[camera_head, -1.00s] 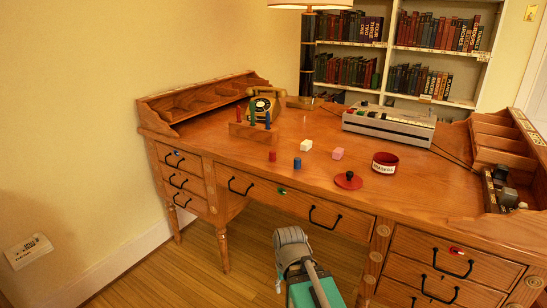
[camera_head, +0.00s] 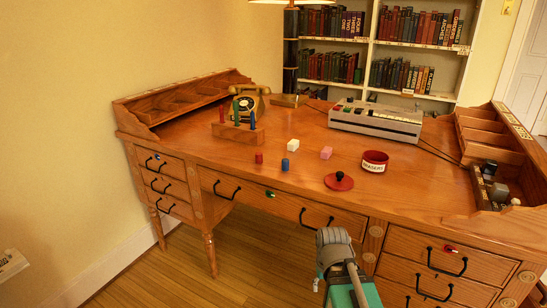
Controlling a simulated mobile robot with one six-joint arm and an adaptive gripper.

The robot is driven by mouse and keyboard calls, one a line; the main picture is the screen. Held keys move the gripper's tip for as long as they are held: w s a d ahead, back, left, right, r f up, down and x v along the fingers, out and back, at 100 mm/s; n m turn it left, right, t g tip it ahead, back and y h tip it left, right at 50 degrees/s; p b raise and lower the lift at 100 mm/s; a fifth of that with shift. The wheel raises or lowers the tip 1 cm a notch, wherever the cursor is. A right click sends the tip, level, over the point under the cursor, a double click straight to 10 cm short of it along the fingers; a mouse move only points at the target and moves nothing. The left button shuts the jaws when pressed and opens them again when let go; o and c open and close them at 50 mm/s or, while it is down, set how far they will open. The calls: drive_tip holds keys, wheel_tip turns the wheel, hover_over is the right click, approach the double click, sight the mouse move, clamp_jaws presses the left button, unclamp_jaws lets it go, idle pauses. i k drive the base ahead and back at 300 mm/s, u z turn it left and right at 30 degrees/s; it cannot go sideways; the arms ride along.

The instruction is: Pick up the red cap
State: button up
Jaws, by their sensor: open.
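A flat round red cap (camera_head: 338,181) with a dark knob on top lies on the desk (camera_head: 280,205) near its front edge. A round red pot (camera_head: 375,161) with a white label stands just behind it and to the right, apart from it. My arm shows at the bottom of the view, below and in front of the desk edge. Its gripper cannot be made out in this view.
Small blocks, red (camera_head: 259,158), blue (camera_head: 285,164), white (camera_head: 292,145) and pink (camera_head: 326,153), stand left of the cap. A wooden peg holder (camera_head: 238,132), a telephone (camera_head: 249,100) and a grey machine (camera_head: 375,122) stand farther back. Desk around the cap is mostly clear.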

sight(259, 155)
drive_tip(key=z, duration=0.5)
drive_tip(key=k, duration=0.9)
drive_tip(key=u, duration=0.75)
drive_tip(key=i, duration=1)
drive_tip(key=z, duration=0.05)
